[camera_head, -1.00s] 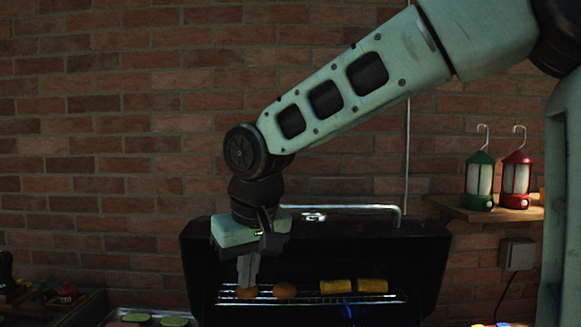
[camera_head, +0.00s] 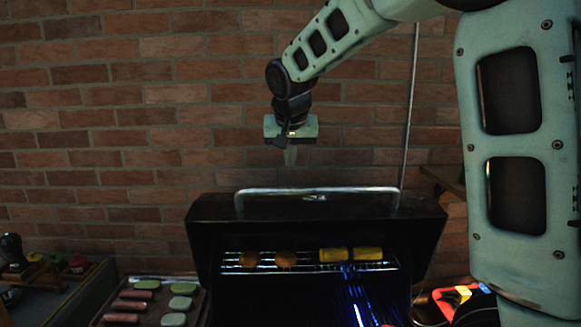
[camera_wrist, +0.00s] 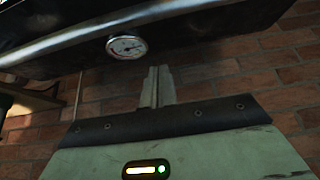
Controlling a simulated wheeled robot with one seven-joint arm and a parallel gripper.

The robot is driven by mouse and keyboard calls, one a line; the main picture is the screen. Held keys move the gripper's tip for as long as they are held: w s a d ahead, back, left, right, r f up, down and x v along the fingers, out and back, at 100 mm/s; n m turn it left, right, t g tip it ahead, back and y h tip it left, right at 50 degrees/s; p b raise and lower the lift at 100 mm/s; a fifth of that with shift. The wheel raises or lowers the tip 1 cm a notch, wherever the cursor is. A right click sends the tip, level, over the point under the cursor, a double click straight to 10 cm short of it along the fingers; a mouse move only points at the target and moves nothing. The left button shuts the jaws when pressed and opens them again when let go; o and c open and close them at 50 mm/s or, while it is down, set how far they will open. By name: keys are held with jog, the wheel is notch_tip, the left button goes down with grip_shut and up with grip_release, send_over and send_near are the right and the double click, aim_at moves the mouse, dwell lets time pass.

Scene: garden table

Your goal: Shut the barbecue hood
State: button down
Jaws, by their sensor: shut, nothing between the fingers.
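The barbecue hood (camera_head: 285,207) is black and stands raised, with the barbecue open below it. Its silver bar handle (camera_head: 345,190) runs along its top edge. My gripper (camera_head: 290,155) points down above and behind the handle, in front of the brick wall, and looks apart from the hood. In the wrist view my gripper (camera_wrist: 158,80) shows its fingers together with nothing between them. The hood (camera_wrist: 215,35) fills the top of that view, with a round thermometer dial (camera_wrist: 127,47) on it.
Two round brown items and two yellow pieces (camera_head: 368,253) lie on the upper rack (camera_head: 308,266). A tray (camera_head: 198,308) with several food pieces stands left of the barbecue. A dark crate (camera_head: 85,300) is at far left. A small wooden shelf (camera_head: 443,179) is at right.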

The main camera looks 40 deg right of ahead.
jog(key=shift+s+a+f+p, duration=0.2)
jog(key=shift+s+f+p, duration=0.15)
jog(key=shift+f, duration=0.25)
jog(key=shift+s+a+f+p, duration=0.2)
jog(key=shift+s+a+f, duration=0.1)
jog(key=shift+f, duration=0.35)
jog(key=shift+s+a+f+p, duration=0.15)
jog(key=shift+s+f+p, duration=0.2)
jog(key=shift+f, duration=0.25)
jog(key=shift+f, duration=0.1)
